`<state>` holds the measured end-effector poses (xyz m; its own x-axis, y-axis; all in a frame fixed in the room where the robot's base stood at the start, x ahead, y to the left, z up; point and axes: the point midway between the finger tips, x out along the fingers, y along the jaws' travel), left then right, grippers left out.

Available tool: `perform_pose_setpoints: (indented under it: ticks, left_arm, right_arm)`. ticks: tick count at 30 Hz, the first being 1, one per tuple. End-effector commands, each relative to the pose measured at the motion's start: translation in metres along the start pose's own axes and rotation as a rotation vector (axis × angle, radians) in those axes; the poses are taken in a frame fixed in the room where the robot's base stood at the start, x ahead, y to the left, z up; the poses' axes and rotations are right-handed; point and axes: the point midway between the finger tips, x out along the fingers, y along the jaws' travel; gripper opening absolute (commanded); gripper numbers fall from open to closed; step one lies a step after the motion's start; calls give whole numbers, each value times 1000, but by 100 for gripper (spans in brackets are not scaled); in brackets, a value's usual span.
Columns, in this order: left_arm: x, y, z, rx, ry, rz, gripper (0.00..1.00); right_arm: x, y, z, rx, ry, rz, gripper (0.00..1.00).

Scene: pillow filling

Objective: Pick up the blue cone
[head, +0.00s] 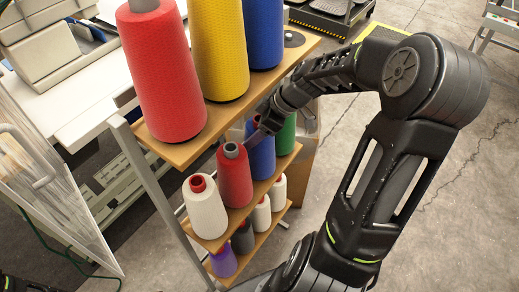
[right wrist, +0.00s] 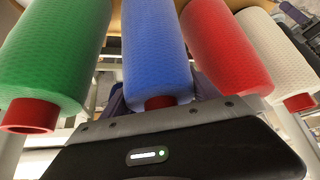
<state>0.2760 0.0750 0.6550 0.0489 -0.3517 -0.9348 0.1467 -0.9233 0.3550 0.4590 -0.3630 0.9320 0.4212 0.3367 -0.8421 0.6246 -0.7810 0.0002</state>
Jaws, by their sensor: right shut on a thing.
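The blue cone (head: 262,155) stands on the middle shelf in the head view, between a red cone (head: 234,175) and a green cone (head: 285,137). My right gripper (head: 259,129) is at the top of this blue cone and shut on it; the fingertips are largely hidden. Another, larger blue cone (head: 263,32) stands on the top shelf.
The top shelf (head: 176,152) overhangs close above, holding large red (head: 162,75) and yellow (head: 219,50) cones. A white cone (head: 205,210) stands at the near end of the middle shelf. Smaller cones fill the lower shelf. Open floor (head: 455,200) lies to the right.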

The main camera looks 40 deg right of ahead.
Motion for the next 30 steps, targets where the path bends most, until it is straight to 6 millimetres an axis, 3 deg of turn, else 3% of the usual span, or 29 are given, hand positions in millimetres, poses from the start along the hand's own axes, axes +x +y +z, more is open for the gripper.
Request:
perform_pose_setpoints:
  ticks: [17,30]
  left_arm:
    - [2,0,0,0,0,0,0]
    - [11,-3,-1,2,3,4,0]
  right_arm:
    - [-6,-3,0,-2,0,1,0]
    - [-41,-32,8,-2,1,5,0]
